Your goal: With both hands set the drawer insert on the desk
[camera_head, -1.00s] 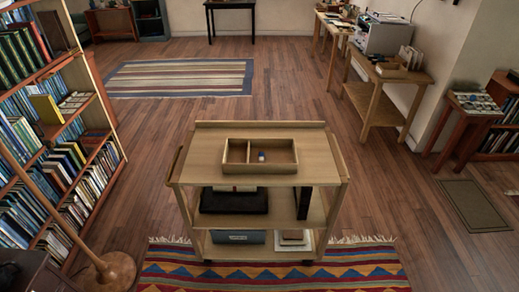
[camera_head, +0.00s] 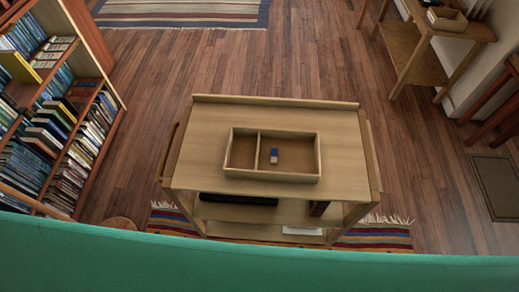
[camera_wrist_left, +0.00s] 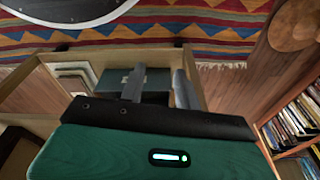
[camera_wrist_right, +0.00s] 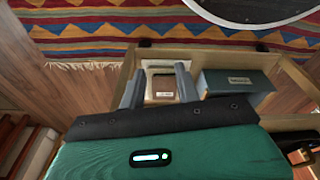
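The drawer insert (camera_head: 317,156) is a shallow wooden tray with two compartments. It lies flat on the top of a wooden cart (camera_head: 215,118) in the head view. A small blue and white block (camera_head: 274,156) lies in its right compartment. My left gripper (camera_wrist_left: 157,84) shows in the left wrist view with fingers apart and nothing between them. My right gripper (camera_wrist_right: 157,82) shows in the right wrist view, also with fingers apart and empty. Both hang over the cart's lower part, away from the insert. Neither gripper shows in the head view.
A wooden table (camera_head: 465,28) with a small tray on it stands at the upper right. A bookcase (camera_head: 85,100) stands at the left. A striped rug (camera_head: 372,238) lies under the cart. The cart's lower shelf holds a blue-grey box (camera_wrist_right: 225,82). Wooden floor is open around the cart.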

